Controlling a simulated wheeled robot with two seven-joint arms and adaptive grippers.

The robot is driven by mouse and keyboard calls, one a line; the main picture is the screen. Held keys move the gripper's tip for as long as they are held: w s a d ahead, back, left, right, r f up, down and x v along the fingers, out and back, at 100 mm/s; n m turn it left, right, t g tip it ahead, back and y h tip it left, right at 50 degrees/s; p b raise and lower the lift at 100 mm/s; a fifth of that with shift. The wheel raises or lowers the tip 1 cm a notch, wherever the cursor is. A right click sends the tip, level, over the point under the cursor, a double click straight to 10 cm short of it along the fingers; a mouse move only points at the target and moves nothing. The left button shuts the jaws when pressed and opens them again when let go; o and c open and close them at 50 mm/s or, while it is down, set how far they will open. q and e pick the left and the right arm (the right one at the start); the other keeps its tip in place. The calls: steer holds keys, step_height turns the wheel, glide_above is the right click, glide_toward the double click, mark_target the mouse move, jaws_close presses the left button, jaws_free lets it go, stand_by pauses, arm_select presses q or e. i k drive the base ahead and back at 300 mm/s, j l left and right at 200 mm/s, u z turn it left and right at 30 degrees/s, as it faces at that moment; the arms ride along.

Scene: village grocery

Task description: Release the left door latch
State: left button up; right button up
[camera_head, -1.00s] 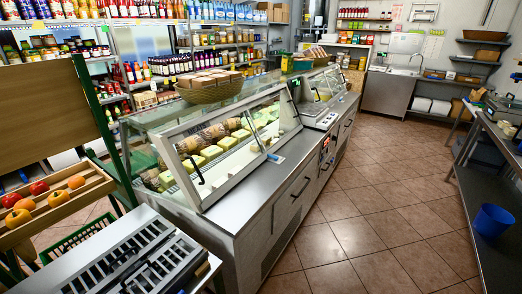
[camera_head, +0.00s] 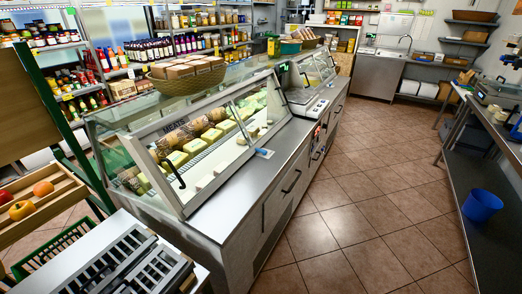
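The glass display case (camera_head: 232,225) stands on a steel counter in the middle of the view, with cheeses and sausages inside. Its left glass door (camera_head: 190,150) has a metal frame and a black bar handle (camera_head: 172,172), and looks closed. A second black handle (camera_head: 281,96) shows further along the case. A small blue and white piece (camera_head: 264,153) lies on the steel ledge by the door's lower right corner. I cannot make out a separate latch. Neither of my grippers is in view.
A grey slotted rack (camera_head: 125,265) sits on a white surface at front left, near a green basket (camera_head: 55,248) and a fruit crate (camera_head: 40,215). A wicker basket (camera_head: 188,85) stands on the case. The tiled aisle is clear up to a right-hand bench (camera_head: 480,170) with a blue bucket (camera_head: 482,205).

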mark_target(263, 152)
steer(key=i+l+z, duration=0.35)
steer(key=i+l, duration=0.4)
